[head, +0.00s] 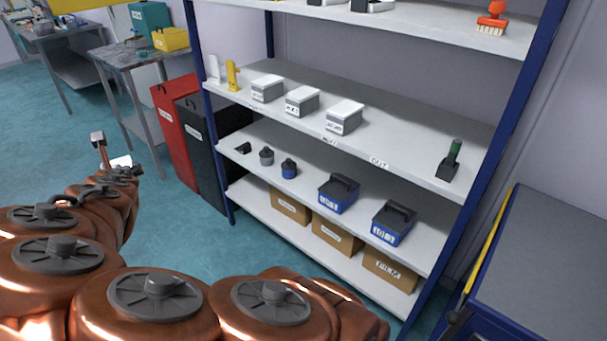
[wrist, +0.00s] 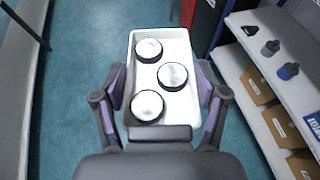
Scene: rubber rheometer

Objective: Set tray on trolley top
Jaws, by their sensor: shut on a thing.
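A white rectangular tray (wrist: 178,112) is in my gripper (wrist: 160,84), whose two fingers press on its left and right long sides in the wrist view. Three round discs with black rims and pale tops lie in the tray: one at the far left (wrist: 148,50), one at the right (wrist: 172,76), one at the near left (wrist: 147,106). In the head view a small white part of the tray (head: 120,161) shows at the end of my arm, over the floor. A blue unit with a dark grey top (head: 545,260) stands at the right; I cannot tell if it is the trolley.
A blue-framed shelf rack (head: 400,150) with boxes and tools fills the middle. Red (head: 177,120) and black (head: 203,150) cabinets stand at its left. A grey metal table (head: 130,55) is at the back left. Teal floor (head: 180,240) is open before the rack.

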